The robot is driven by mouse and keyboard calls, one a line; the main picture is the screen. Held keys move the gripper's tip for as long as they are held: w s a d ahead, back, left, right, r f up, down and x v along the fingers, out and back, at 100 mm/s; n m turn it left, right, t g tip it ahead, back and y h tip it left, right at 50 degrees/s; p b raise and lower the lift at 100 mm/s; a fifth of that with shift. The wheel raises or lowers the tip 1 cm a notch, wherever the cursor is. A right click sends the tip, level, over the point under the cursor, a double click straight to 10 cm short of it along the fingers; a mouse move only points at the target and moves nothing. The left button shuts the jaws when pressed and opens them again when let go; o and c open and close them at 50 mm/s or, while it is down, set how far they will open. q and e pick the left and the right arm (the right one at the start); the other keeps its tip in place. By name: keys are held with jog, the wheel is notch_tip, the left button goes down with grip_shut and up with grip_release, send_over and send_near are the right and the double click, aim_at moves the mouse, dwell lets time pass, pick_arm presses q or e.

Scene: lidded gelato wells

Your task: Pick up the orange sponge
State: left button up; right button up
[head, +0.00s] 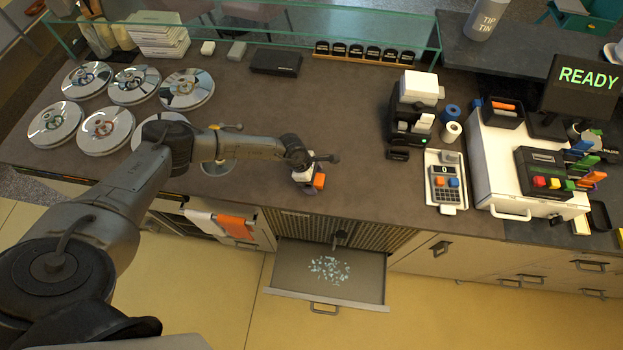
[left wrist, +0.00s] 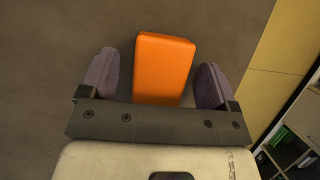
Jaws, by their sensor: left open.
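The orange sponge (left wrist: 163,68) is a small block on the dark counter. In the left wrist view it lies between the two purple-grey fingers of my left gripper (left wrist: 156,80), with a gap on each side. The fingers are open and do not touch it. In the head view the sponge (head: 319,181) shows just right of and below my left gripper (head: 310,178), close to the counter's front edge. The gripper hides part of the sponge there. My right gripper is not in view.
Several round metal lids (head: 107,128) cover wells at left. Below the counter an open drawer (head: 285,275) holds scattered bluish pieces. An orange cloth (head: 235,227) hangs at the front. The mid counter is clear.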

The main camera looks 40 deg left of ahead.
aim_at(319, 182)
pick_arm(q)
jog(key=c, duration=1)
jog(key=shift+r, duration=0.5)
jog(key=r, duration=0.3)
jog(key=shift+s+d+r, duration=0.35)
jog(key=s+d+r+b, duration=0.1)
jog(key=s+d+r, duration=0.5)
jog(key=s+d, duration=0.1)
jog(key=shift+s+d+r+b, duration=0.15)
jog(key=shift+s+b, duration=0.2)
jog(key=shift+s, duration=0.05)
